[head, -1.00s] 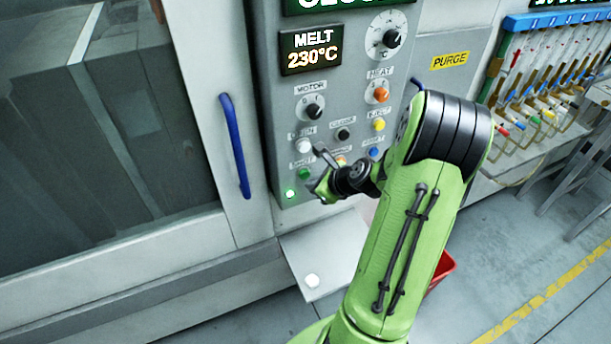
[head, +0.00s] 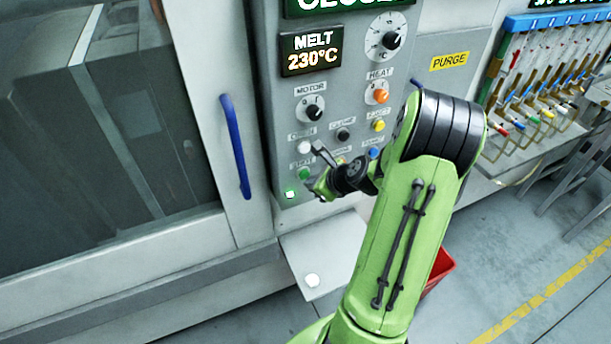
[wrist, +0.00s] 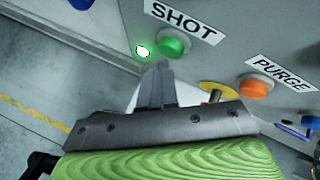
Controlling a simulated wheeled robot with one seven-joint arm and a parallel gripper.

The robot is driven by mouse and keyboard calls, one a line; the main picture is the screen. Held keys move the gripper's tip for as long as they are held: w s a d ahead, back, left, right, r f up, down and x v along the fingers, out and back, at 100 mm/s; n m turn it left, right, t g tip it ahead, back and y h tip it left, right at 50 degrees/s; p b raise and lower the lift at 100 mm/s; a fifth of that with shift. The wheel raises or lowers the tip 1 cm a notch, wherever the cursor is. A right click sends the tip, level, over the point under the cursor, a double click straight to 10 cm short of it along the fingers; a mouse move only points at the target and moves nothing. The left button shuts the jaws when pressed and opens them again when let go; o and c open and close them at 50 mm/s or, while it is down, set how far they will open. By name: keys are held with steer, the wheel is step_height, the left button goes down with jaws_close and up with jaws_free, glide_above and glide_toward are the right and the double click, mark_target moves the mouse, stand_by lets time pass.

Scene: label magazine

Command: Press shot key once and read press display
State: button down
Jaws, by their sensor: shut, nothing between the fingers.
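The green shot key (head: 304,173) is low on the grey control panel. In the wrist view the same green key (wrist: 173,46) sits beside its SHOT label (wrist: 184,22). My gripper (wrist: 157,70) is shut and empty, with its fingertips just below the key in that view; I cannot tell whether they touch it. In the head view my gripper (head: 312,184) is at the panel's lower edge, partly hidden by my wrist. The press display (head: 345,4) is cut by the top edge; its visible green letters look like CLOSED. A display below (head: 312,50) reads MELT 230°C.
A lit green lamp (head: 291,193) is close to the shot key. The orange purge key (wrist: 257,87) is to its right in the wrist view. Other keys and knobs crowd the panel. A blue door handle (head: 235,146) stands left; a metal tray (head: 335,245) is below.

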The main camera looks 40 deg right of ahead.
steer(key=shift+w+d, duration=0.15)
steer(key=shift+w, duration=0.3)
stand_by(0.6)
steer(key=shift+s+a, duration=0.3)
steer(key=shift+s, duration=0.55)
steer(key=s, duration=0.2)
steer(key=s+a, duration=0.1)
steer(key=s, duration=0.1)
steer(key=shift+s+a, duration=0.2)
steer(key=shift+s, duration=0.2)
stand_by(0.5)
